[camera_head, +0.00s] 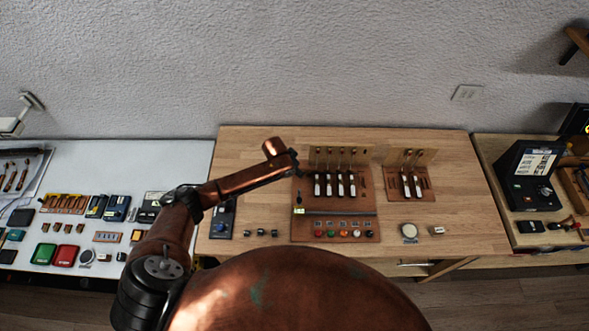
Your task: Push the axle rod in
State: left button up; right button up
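A piano action model stands on the wooden table, with a brown base board (335,225) and several upright white-tipped hammers (340,188) in front of a light back panel. A thin bar (345,212) runs left to right across the board below the hammers. I cannot tell for sure whether it is the axle rod. A small yellow-green piece (299,210) is at its left end. My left arm reaches in from the left, and its dark gripper (296,170) is above the board's upper left corner. Its fingers are too small and dark to read. My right gripper is not in view.
A row of coloured knobs (343,234) lines the board's front. A smaller hammer unit (408,183) stands right of it, with a round dial (409,232) in front. The wooden table's (455,190) right side is mostly clear.

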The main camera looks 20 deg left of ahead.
pick_arm(q)
jog(key=v, duration=1.2)
